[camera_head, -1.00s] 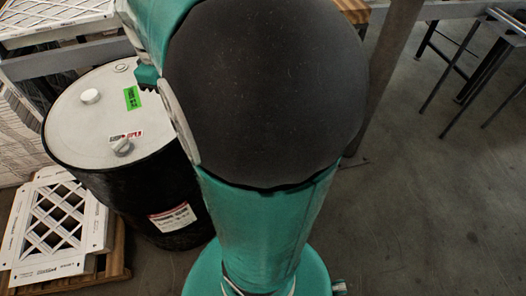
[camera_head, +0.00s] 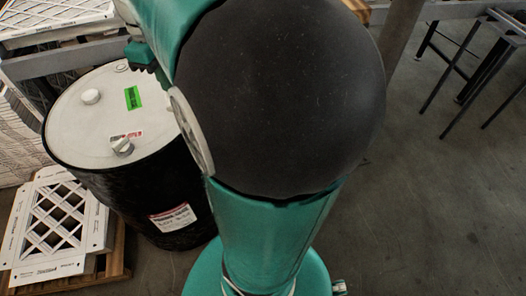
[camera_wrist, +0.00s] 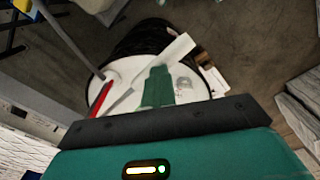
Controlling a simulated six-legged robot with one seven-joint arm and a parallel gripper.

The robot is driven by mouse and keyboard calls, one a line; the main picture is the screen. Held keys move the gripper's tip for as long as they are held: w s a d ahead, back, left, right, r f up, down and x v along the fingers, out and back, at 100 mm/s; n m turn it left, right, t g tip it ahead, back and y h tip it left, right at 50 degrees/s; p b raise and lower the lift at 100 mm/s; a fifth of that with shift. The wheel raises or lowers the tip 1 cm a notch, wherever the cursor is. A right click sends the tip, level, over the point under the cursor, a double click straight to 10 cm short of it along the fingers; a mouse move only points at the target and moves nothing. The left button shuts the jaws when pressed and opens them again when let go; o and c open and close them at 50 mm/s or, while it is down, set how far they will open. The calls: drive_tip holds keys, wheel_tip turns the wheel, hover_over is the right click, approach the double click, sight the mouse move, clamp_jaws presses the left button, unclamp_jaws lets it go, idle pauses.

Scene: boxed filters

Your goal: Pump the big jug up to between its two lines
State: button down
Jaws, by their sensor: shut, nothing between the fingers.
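In the wrist view my gripper (camera_wrist: 158,72) is shut, with its green fingers together over a white round top (camera_wrist: 205,88) with a dark side. No object shows between them. A white bar (camera_wrist: 178,50) crosses behind the fingers. A grey pole or hose (camera_wrist: 72,43) and a red part (camera_wrist: 101,97) are to their left; I cannot tell whether these belong to a pump. The head view shows a black drum (camera_head: 135,195) with a white lid, a green label and two caps. My arm hides what lies behind it. I cannot make out the big jug or its lines.
A white lattice-fronted filter box (camera_head: 52,228) lies on a wooden pallet (camera_head: 118,262) at lower left. More boxed filters (camera_head: 45,14) sit on a rack at upper left. A dark-legged table (camera_head: 465,70) stands at upper right. The floor (camera_head: 440,200) on the right is clear.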

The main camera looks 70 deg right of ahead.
wheel_tip(320, 180, up, 10)
idle(0.6)
drive_tip(key=shift+f, duration=0.1)
idle(0.5)
